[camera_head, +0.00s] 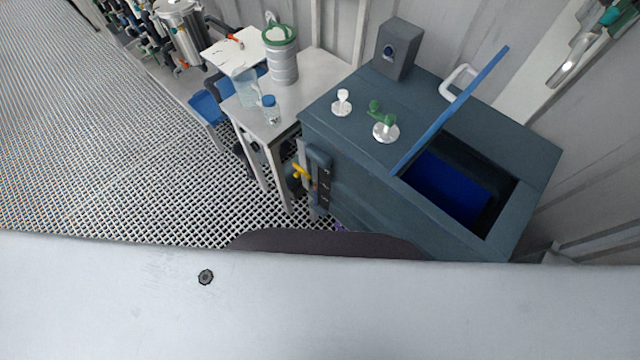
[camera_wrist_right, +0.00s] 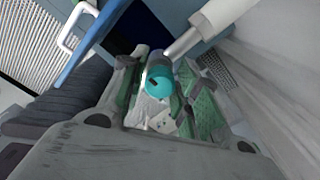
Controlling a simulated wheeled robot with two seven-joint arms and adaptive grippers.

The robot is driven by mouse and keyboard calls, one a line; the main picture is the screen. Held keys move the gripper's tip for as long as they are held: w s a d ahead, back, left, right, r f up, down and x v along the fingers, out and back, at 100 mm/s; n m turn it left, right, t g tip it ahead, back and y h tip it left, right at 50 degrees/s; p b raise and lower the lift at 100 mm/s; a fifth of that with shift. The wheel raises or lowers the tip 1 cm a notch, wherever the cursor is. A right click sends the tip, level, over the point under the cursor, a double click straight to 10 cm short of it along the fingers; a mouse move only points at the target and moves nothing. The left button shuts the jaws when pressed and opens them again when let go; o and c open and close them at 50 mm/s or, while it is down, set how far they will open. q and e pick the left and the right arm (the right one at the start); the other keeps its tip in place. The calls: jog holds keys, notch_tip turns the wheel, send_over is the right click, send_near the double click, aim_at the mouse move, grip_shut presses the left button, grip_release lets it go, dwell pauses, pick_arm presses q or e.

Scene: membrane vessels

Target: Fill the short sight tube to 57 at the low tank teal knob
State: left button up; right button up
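The teal knob (camera_wrist_right: 160,80) shows in the right wrist view, in front of a pale pipe that runs to the upper right. The green-padded fingers of my right gripper (camera_wrist_right: 163,72) lie on both sides of the knob. The fingertips are close to it, but I cannot tell whether they touch it. In the head view, teal and green parts (camera_head: 613,14) and a metal cylinder (camera_head: 574,63) show at the upper right, cut off by the picture's edge. I cannot make out the short sight tube or its marks. My left gripper is out of view.
A dark blue-grey cabinet (camera_head: 350,165) has an open blue lid (camera_head: 455,105), a green-handled valve (camera_head: 384,130) and a grey box (camera_head: 399,50). A side table (camera_head: 312,68) holds a jar (camera_head: 282,60), a beaker (camera_head: 246,88) and a bottle (camera_head: 270,110). Grating floor (camera_head: 90,150) is clear at left.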

jog(key=c, duration=0.5)
